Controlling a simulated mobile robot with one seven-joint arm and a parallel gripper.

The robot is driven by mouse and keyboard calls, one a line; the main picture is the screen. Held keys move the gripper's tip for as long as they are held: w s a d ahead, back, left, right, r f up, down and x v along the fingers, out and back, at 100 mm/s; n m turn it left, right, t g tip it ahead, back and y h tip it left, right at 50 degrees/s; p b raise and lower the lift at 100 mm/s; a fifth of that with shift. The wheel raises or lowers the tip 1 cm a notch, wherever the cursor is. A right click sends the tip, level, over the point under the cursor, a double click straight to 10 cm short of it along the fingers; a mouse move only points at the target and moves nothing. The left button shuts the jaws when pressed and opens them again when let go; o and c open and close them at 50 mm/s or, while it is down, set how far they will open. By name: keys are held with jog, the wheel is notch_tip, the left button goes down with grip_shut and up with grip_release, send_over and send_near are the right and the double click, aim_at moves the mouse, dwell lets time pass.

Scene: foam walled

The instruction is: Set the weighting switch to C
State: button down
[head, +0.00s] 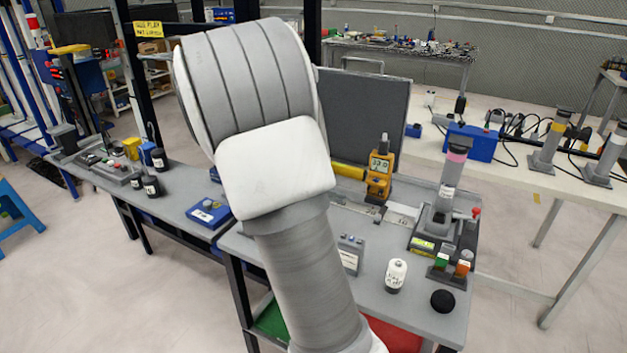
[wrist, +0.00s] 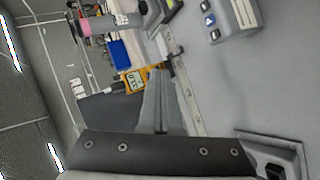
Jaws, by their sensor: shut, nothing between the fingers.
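An orange sound level meter (head: 381,170) with a lit display stands upright on the grey bench, right of my arm in the head view. It also shows in the wrist view (wrist: 134,82), sideways, just left of my fingertips. Its weighting switch is too small to make out in either view. My gripper (wrist: 158,80) is shut and empty, its fingers pointing toward the meter's area. The picture does not settle whether they touch it. In the head view my arm hides the gripper.
A grey control box (head: 350,253) and a white bottle (head: 395,275) stand at the bench front. A grey cylinder stand (head: 446,190) with a pink band is to the right. A dark foam panel (head: 366,112) rises behind the meter. A metal rail (wrist: 186,95) runs beside my fingers.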

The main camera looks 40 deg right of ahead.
aim_at(369, 188)
jog(key=w+d+f+n+t+h+b, duration=0.1)
jog(key=w+d+f+n+h, duration=0.1)
jog(key=w+f, duration=0.2)
jog(key=w+d+f+n+t+h+b, duration=0.1)
jog(key=w+d+f+t+h, duration=0.1)
jog(key=w+f, duration=0.2)
jog(key=w+d+f+n+t+h+b, duration=0.1)
jog(key=w+d+f+n+t, duration=0.1)
jog(key=w+f, duration=0.2)
jog(key=shift+w+d+f+n+h, duration=0.3)
jog(key=shift+d+f+h, duration=0.1)
jog(key=shift+f, duration=0.1)
jog(key=b+x, duration=0.1)
jog(key=x, duration=0.8)
jog(key=shift+d, duration=0.3)
jog(key=s+d, duration=0.1)
jog(key=s, duration=0.1)
jog(key=shift+s+d+r, duration=0.1)
jog(key=shift+s+d, duration=0.15)
jog(key=shift+d, duration=0.15)
jog(key=shift+s+d, duration=0.25)
jog(key=shift+s, duration=0.15)
jog(key=shift+b, duration=0.3)
